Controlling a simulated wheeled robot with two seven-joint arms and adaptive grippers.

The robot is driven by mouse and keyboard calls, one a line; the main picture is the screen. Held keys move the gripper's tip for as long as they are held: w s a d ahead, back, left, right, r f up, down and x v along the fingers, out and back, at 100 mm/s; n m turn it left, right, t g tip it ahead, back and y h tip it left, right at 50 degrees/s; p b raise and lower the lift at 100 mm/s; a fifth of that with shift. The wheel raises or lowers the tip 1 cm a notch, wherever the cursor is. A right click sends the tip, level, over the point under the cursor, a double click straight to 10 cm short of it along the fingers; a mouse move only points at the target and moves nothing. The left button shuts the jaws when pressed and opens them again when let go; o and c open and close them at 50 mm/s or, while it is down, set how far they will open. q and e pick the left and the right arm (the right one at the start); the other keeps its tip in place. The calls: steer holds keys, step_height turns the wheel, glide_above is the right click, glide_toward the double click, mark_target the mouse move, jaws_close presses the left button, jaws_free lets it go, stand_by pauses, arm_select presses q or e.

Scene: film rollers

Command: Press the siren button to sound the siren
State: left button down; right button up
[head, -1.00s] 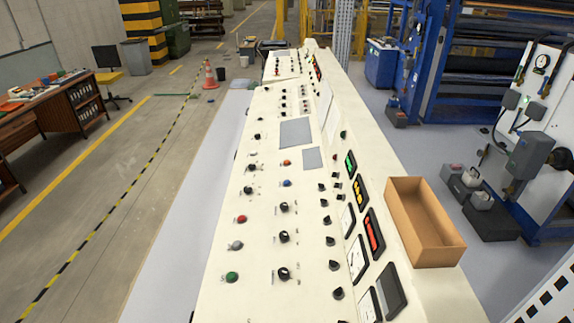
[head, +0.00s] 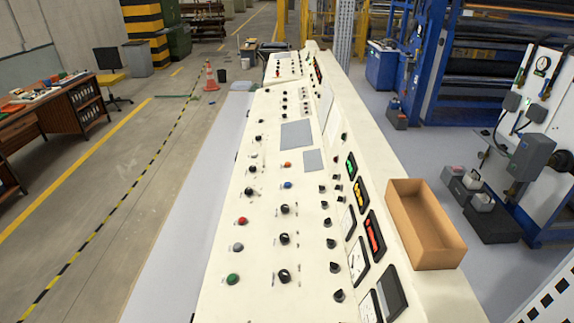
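A long cream control console (head: 213,302) runs away from me through the middle of the head view. On its sloped face are a green button (head: 233,279), a grey button (head: 238,247), a red button (head: 243,221), an orange-red button (head: 287,165) and a blue button (head: 287,184). Several black knobs (head: 284,276) sit among them. The labels are too small to read, so I cannot tell which one is the siren button. Neither of my grippers shows in the head view.
An open cardboard-brown box (head: 437,256) sits on the console's right ledge. Lit displays (head: 373,235) and gauges line the raised panel. A desk (head: 45,115) and an orange cone (head: 210,77) stand to the left, blue machinery (head: 470,70) to the right.

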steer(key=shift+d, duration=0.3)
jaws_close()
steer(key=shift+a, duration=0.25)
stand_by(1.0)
